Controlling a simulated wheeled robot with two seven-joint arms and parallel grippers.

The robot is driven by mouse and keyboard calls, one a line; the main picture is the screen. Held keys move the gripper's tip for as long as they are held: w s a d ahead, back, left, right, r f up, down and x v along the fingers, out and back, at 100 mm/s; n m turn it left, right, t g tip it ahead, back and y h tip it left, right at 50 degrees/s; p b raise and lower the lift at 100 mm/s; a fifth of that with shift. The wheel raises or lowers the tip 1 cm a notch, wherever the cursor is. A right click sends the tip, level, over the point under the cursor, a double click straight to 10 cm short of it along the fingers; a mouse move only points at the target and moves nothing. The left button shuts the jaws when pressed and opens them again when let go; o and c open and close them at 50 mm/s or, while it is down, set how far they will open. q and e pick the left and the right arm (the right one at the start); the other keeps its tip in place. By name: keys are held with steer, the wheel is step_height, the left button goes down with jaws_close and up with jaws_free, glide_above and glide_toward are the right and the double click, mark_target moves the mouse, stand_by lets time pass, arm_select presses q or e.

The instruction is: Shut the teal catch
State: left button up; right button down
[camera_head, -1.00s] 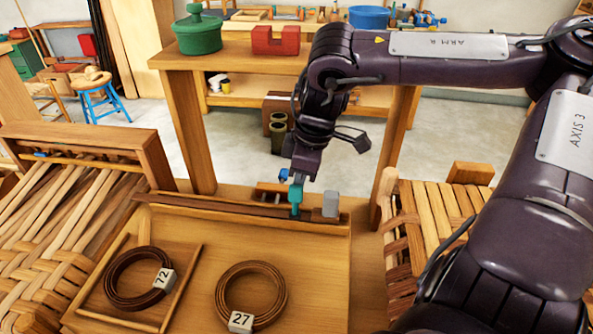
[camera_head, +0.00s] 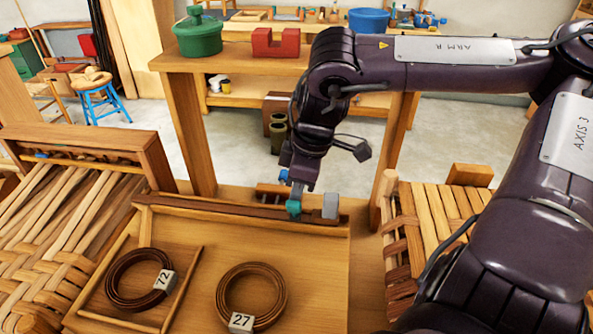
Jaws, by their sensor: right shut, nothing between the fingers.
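The teal catch (camera_head: 293,208) sits on the dark wooden rail (camera_head: 240,211) at the back edge of the bench. It looks low and tipped over against the rail. My right gripper (camera_head: 297,186) is shut and empty, pointing down just above the catch. Its tips look close to or touching the catch's top; I cannot tell which. A small blue part (camera_head: 284,176) shows beside the fingers. My left gripper is not in view.
A grey block (camera_head: 330,205) stands on the rail just right of the catch. Two dark coils, tagged 72 (camera_head: 122,290) and 27 (camera_head: 225,290), lie on the bench board. Woven seats flank the bench at left (camera_head: 50,240) and right (camera_head: 450,210).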

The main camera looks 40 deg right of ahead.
step_height(320, 180, up, 8)
steer(key=d+p, duration=0.1)
steer(key=p, duration=0.5)
steer(key=shift+w+f, duration=0.15)
steer(key=shift+w, duration=0.3)
